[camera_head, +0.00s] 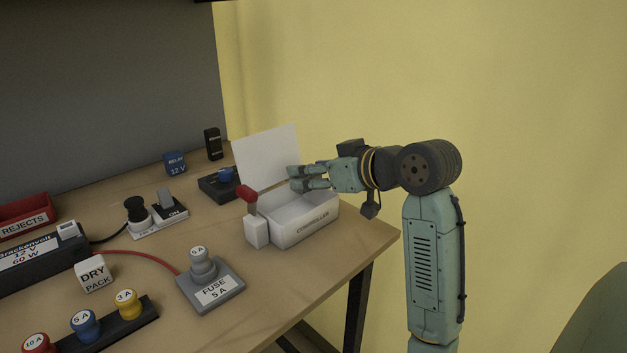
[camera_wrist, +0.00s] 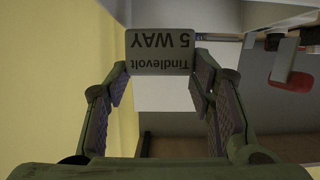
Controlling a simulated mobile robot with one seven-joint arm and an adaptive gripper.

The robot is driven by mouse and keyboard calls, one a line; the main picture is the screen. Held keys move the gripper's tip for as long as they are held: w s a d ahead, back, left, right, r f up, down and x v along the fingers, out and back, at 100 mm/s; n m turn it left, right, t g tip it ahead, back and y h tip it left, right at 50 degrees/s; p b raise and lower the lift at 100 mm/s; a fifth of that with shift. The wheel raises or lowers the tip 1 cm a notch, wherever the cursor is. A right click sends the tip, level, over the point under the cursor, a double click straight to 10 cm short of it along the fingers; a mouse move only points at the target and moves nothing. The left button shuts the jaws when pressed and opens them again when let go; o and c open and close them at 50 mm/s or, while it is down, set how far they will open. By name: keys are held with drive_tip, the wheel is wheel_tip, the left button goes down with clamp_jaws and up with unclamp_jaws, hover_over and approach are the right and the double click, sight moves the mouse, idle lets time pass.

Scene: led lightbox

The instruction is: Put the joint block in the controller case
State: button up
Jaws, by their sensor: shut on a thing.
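The joint block (camera_wrist: 160,51) is a pale block that reads "Tindlevolt 5 WAY", upside down in the wrist view. My gripper (camera_wrist: 161,82) is shut on it at the fingertips. In the head view my gripper (camera_head: 300,178) points left, above the controller case, and the block cannot be made out between the fingers. The controller case (camera_head: 305,228) is an open white box marked "CONTROLLER" near the table's right edge. Its white lid (camera_head: 266,150) stands raised at the back. The case's inside is partly hidden by my gripper.
A red-handled lever (camera_head: 250,200) stands at the case's left side. A dark box with a blue knob (camera_head: 226,177) lies behind left. A grey fuse block (camera_head: 211,287) and a dry pack (camera_head: 94,273) lie in front left. The relay (camera_head: 175,163) stands at the back.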

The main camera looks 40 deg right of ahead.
sight(311, 190)
wheel_tip(311, 190, down, 3)
drive_tip(key=shift+r, duration=0.2)
drive_tip(key=shift+f, duration=0.1)
drive_tip(key=shift+a+f, duration=0.1)
drive_tip(key=shift+f, duration=0.55)
drive_tip(key=o, duration=1.1)
drive_tip(key=shift+f, duration=0.1)
drive_tip(key=shift+c, duration=0.2)
drive_tip(key=shift+o, duration=0.5)
drive_tip(key=shift+s, duration=0.1)
